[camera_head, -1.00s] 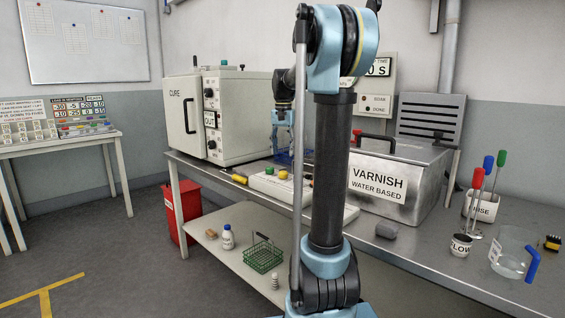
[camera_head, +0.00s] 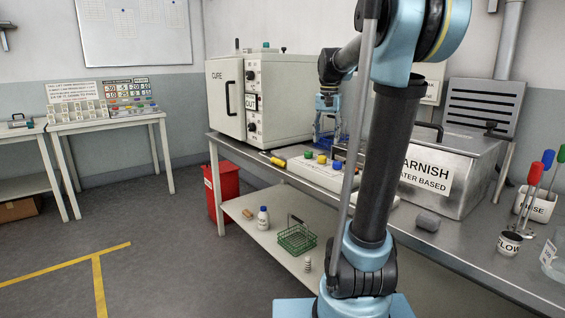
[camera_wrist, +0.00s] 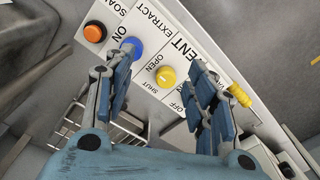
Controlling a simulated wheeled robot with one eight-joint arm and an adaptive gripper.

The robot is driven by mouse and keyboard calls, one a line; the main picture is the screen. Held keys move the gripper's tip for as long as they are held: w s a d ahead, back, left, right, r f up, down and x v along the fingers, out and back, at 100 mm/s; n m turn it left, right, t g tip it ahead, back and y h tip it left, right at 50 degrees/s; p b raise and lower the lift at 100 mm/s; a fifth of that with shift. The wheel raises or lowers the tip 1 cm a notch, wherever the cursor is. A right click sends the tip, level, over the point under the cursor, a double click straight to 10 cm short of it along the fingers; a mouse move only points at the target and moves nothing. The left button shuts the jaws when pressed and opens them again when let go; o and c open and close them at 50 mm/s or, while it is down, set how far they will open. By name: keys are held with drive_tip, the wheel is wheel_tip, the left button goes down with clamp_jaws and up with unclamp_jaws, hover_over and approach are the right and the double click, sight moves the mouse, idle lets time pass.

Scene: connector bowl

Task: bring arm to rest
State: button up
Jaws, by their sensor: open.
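My gripper (camera_wrist: 165,100) is open and empty in the wrist view, its blue fingers spread apart above a white control panel (camera_wrist: 150,30). A blue button (camera_wrist: 132,47) and a yellow button (camera_wrist: 166,77) show between or near the fingers, and an orange button (camera_wrist: 95,31) lies to the left. In the head view my gripper (camera_head: 327,128) hangs down in front of the right side of the cream CURE oven (camera_head: 227,97), above the bench. My arm hides part of the varnish tank (camera_head: 455,170) and the wall behind it.
The metal bench (camera_head: 480,245) carries the button panel (camera_head: 315,172), a grey block (camera_head: 428,220) and a FLOW cup (camera_head: 509,243). A green wire basket (camera_head: 297,238) and a white bottle (camera_head: 263,219) stand on the lower shelf. A red bin (camera_head: 222,190) stands beside the bench. The floor at left is clear.

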drive_tip(key=s+f+n+t, duration=0.1)
drive_tip(key=s+f+n, duration=0.4)
drive_tip(key=s+f, duration=1.9)
drive_tip(key=s, duration=0.4)
drive_tip(key=shift+s+f+t, duration=0.15)
drive_tip(key=shift+s+t, duration=0.05)
drive_tip(key=shift+t, duration=0.2)
drive_tip(key=shift+w+f, duration=0.2)
drive_tip(key=shift+w, duration=0.25)
